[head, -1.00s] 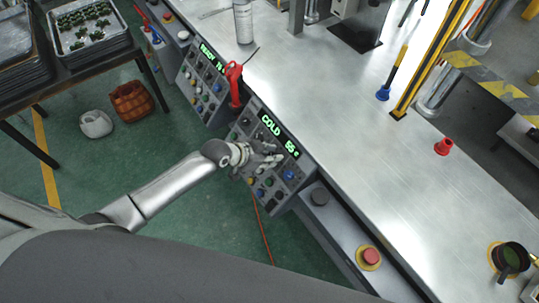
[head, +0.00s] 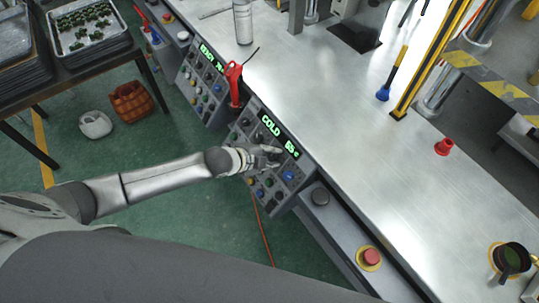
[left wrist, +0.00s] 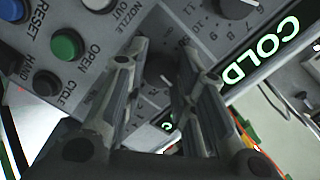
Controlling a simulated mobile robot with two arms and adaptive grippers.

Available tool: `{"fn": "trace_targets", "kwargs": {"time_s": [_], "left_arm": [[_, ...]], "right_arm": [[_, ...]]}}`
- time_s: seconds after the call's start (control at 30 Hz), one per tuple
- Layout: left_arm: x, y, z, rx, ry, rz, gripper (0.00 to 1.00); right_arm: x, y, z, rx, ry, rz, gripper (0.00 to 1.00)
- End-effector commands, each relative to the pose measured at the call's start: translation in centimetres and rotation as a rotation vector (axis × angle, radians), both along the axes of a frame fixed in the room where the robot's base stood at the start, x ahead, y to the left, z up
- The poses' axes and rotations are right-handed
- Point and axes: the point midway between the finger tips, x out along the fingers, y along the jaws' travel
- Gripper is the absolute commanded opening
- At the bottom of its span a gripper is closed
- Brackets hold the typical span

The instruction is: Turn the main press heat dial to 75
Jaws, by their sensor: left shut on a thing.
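The press control panel (head: 262,185) is on the front of the bench, with a green lit display (head: 279,136) reading COLD and a number that looks like 55. My left gripper (head: 271,154) is at the panel just below this display. In the left wrist view the two fingers (left wrist: 163,60) straddle a dark round dial (left wrist: 160,70) and are shut on it. The fingers partly cover the dial, and I cannot read its label or pointer. My right gripper is not in view.
Near the gripper are a green button (left wrist: 67,44), a blue button (left wrist: 52,7) and another dial (left wrist: 238,8). A second panel (head: 203,85) reading READY stands at the upper left, with a red-handled tool (head: 233,82) between. A red emergency button (head: 370,257) is at lower right.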

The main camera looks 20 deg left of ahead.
Motion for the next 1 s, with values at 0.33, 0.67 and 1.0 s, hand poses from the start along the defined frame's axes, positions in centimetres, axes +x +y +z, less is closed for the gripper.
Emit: {"fn": "trace_targets", "kwargs": {"time_s": [0.33, 0.67, 1.0], "left_arm": [[0.0, 0.1, 0.1, 0.2, -0.155, -0.212, 0.02], [-0.1, 0.0, 0.0, 0.385, -0.299, -0.41, 0.02], [-0.1, 0.1, -0.1, 0.527, -0.41, -0.561, 0.02]], "right_arm": [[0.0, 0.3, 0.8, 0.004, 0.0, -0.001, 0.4], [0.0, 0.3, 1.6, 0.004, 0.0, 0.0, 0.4], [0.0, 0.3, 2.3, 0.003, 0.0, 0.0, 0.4]]}}
